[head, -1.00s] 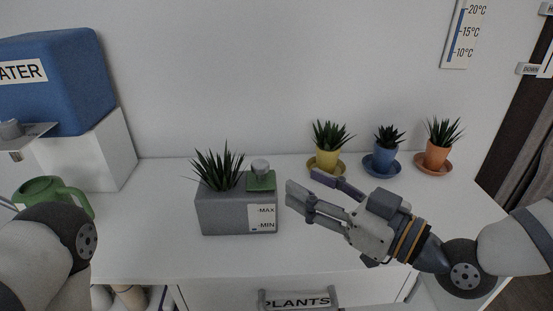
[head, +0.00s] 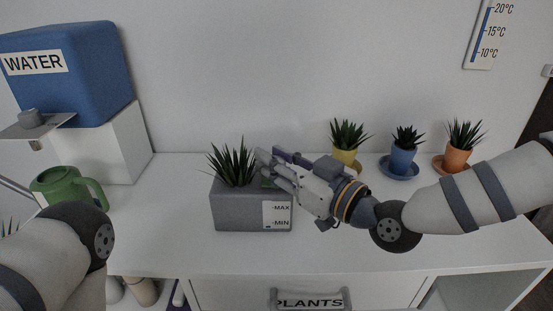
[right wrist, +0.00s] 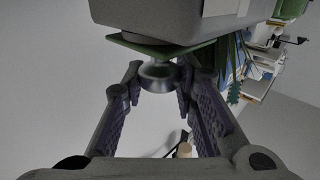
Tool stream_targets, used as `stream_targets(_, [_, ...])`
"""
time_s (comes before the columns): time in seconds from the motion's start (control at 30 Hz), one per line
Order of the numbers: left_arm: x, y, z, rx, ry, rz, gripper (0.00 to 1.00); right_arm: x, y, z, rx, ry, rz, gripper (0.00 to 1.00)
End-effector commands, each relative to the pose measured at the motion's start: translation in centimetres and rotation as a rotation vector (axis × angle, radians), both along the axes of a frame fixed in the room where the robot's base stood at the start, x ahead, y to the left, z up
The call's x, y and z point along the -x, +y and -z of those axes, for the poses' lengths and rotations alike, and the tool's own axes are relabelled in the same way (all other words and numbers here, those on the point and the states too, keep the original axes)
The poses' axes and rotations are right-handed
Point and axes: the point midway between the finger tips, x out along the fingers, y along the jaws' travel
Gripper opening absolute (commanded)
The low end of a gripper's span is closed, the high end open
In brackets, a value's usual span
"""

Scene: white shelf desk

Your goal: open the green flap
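The green flap (right wrist: 165,50) lies on top of the grey planter box (head: 235,212), beside a spiky plant (head: 233,163). In the head view my right gripper hides most of the flap; only a small green edge (head: 267,182) shows. The flap's round metal knob (right wrist: 158,76) sits between the two fingers of my right gripper (right wrist: 159,88) in the right wrist view. The gripper also shows in the head view (head: 268,163). The fingers are apart, one on each side of the knob, and seem not clamped on it. My left gripper is out of view.
A yellow pot (head: 346,156), a blue pot (head: 402,160) and an orange pot (head: 456,156) stand behind my right arm. A green watering can (head: 62,186) and a blue water tank (head: 75,85) are at the left. The desk's middle front (head: 200,255) is clear.

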Motion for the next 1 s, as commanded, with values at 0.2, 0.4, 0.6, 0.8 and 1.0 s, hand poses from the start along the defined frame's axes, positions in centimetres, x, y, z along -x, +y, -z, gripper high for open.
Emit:
stream_targets(0.2, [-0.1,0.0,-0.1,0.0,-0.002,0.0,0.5,0.0,0.0,-0.1,0.001,0.003,-0.001,0.0])
stream_targets(0.4, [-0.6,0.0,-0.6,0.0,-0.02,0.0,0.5,-0.2,0.0,-0.5,0.001,0.052,0.0,0.0])
stream_targets(0.6, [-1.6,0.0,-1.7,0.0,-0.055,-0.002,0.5,-0.8,0.0,-1.1,0.004,0.182,0.0,0.0])
stream_targets(0.8, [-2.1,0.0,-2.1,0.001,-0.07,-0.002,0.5,-1.7,0.0,-1.1,0.001,0.366,0.002,0.0])
stream_targets(1.0, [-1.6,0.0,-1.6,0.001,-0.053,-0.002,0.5,-2.5,0.0,-0.8,-0.002,0.547,0.002,0.0])
